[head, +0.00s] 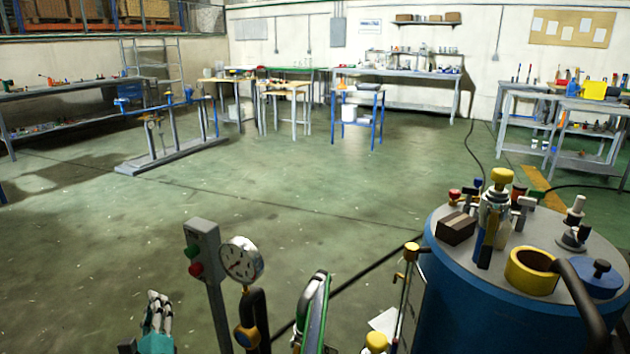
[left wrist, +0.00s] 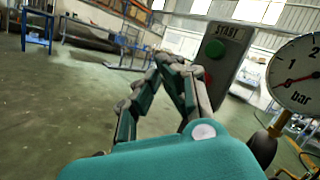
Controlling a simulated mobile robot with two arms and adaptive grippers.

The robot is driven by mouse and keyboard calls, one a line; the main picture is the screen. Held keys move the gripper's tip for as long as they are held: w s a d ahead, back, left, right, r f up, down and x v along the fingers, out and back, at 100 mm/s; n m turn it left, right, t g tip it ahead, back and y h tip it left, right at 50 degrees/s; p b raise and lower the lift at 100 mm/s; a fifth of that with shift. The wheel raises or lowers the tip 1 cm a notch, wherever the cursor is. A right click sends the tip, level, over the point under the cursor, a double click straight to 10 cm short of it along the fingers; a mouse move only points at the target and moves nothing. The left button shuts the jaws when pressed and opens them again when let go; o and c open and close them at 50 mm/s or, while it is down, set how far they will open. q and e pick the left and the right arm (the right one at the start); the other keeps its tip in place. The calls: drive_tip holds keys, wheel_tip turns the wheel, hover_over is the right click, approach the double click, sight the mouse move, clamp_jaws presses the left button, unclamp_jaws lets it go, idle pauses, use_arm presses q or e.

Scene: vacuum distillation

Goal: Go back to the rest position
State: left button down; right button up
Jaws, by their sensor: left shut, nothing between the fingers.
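My left gripper (head: 158,300) shows at the bottom left of the head view, in front of bare floor. In the left wrist view its two grey and teal fingers (left wrist: 172,62) come together at the tips, shut with nothing between them. A grey control box (head: 201,248) with a green and a red button stands just right of it on a post. The box also shows in the left wrist view (left wrist: 224,60), marked START, behind and right of the fingers. My right gripper is not in view.
A pressure gauge (head: 241,260) stands right of the control box; its dial also fills the right of the left wrist view (left wrist: 297,75). A blue vessel (head: 470,310) with fittings on its lid fills the lower right. Open green floor (head: 130,225) lies left; workbenches (head: 400,73) line the back.

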use_arm(q)
drive_tip(key=s+d+f+n+g+h, duration=0.1)
drive_tip(key=s+d+f+n+g, duration=0.1)
drive_tip(key=s+f+n+g, duration=0.5)
drive_tip(key=s+d+f+n+g+h, duration=0.1)
drive_tip(key=s+d+f+n+g, duration=0.2)
drive_tip(key=s+f+n, duration=0.85)
drive_tip(key=s+d+f+n+g+h+p, duration=0.3)
drive_tip(key=s+d+f+g+h+p, duration=0.35)
drive_tip(key=s+d+f, duration=0.7)
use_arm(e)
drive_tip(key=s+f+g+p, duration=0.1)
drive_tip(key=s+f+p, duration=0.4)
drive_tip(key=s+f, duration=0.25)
use_arm(q)
drive_tip(key=s+a+f+g+p, duration=0.1)
drive_tip(key=s+f+p, duration=0.3)
drive_tip(key=s, duration=0.4)
drive_tip(key=s+a+f+p, duration=0.2)
drive_tip(key=s+f+p, duration=0.1)
drive_tip(key=s, duration=0.5)
drive_tip(key=shift+s+f+g+p, duration=0.35)
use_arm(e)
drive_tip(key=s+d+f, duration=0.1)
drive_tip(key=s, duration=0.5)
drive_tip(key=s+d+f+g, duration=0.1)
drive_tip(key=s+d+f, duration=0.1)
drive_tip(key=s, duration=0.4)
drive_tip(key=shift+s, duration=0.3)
